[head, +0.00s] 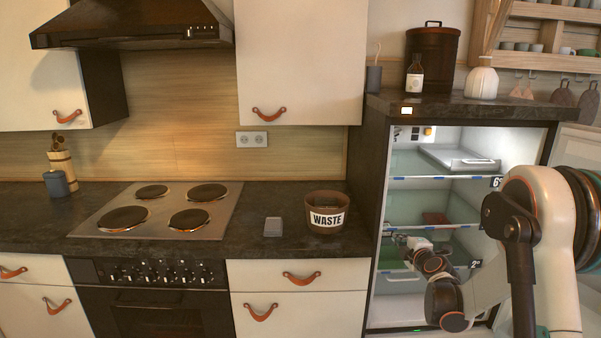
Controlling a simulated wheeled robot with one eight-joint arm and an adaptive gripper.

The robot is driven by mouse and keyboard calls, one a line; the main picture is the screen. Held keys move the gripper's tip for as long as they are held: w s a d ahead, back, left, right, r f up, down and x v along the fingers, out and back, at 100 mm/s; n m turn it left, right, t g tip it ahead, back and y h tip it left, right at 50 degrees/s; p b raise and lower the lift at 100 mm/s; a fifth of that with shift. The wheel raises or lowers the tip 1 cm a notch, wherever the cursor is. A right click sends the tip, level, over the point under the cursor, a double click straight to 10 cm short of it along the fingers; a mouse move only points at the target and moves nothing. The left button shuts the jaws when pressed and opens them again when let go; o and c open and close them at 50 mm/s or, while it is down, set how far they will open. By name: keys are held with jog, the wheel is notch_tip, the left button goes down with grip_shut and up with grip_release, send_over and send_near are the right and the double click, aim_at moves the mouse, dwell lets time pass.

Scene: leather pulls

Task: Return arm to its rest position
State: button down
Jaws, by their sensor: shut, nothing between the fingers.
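My arm (540,240) comes in from the right and bends down and left toward the open fridge (377,215). Its wrist is in front of the lower shelves. My gripper (402,241) is small in the view, at the fridge's left side near the lower shelf level. It is shut, with nothing seen in it. Whether it touches a shelf or anything on it I cannot tell. The arm hides part of the fridge's lower right.
Fridge shelves and side walls stand close around my gripper. A lidded tray (458,159) is on the upper shelf and a dark red item (435,218) on the middle one. The open door (583,150) is at the right. A waste bin (327,211) stands on the counter.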

jog(key=s+a+r+m+g+y, duration=0.1)
jog(key=s+a+r+m+g, duration=0.1)
jog(key=s+a+r+m, duration=0.5)
jog(key=s+a+r+g, duration=0.2)
jog(key=s+a+r, duration=0.3)
jog(key=s, duration=0.6)
jog(key=s+f+m+g+h, duration=0.1)
jog(key=s+f+m+g, duration=0.2)
jog(key=s+m, duration=0.7)
jog(key=s+g, duration=0.1)
jog(key=s, duration=1.8)
jog(key=shift+s+a+f+m+h, duration=0.15)
jog(key=shift+s+a+m+h, duration=0.15)
jog(key=shift+h, duration=0.1)
